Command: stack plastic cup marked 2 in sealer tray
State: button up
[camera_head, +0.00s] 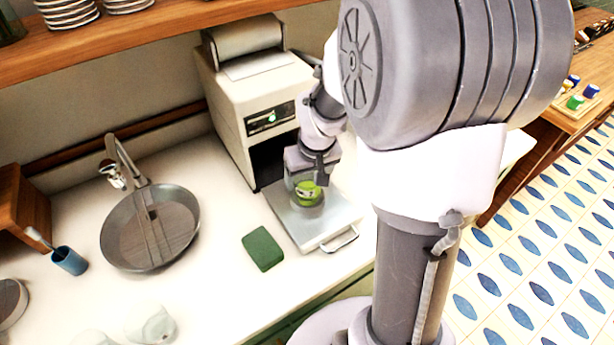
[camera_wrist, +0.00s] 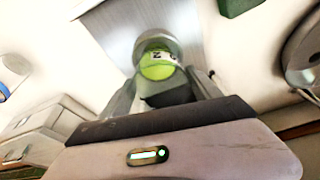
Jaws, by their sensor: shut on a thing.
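The plastic cup (camera_head: 308,193) looks clear with green inside. It also shows in the wrist view (camera_wrist: 158,66), with a dark mark that looks like a 2 on its side. My gripper (camera_head: 307,180) is shut on the cup, with a finger on each side of it. The sealer tray (camera_head: 335,226) is a flat metal plate with a front handle, pulled out from the sealer. The cup is over the tray's middle. I cannot tell whether its base touches the tray.
The beige sealer machine (camera_head: 228,105) stands behind the tray. A green sponge (camera_head: 262,249) lies left of the tray. A round sink (camera_head: 125,235) with a tap and a blue tumbler (camera_head: 69,260) are farther left. The counter in front of the sponge is clear.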

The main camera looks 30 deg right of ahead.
aim_at(312, 196)
jog(key=shift+f+b, duration=0.4)
jog(key=o, duration=1.5)
jog(key=shift+r, duration=0.1)
jog(key=shift+o, duration=0.2)
jog(key=shift+r, duration=0.1)
jog(key=d+p+v, duration=0.1)
jog(key=p+v, duration=0.4)
jog(key=v, duration=0.7)
jog(key=s+a+r+m+t+y, duration=0.1)
jog(key=s+a+r, duration=0.3)
jog(key=s+a, duration=0.3)
jog(key=s+a+r+m+t+y, duration=0.1)
jog(key=s+a+r, duration=0.3)
jog(key=s+a, duration=0.3)
jog(key=a, duration=0.2)
jog(key=shift+a+m+t+y, duration=0.3)
jog(key=shift+a+t, duration=0.1)
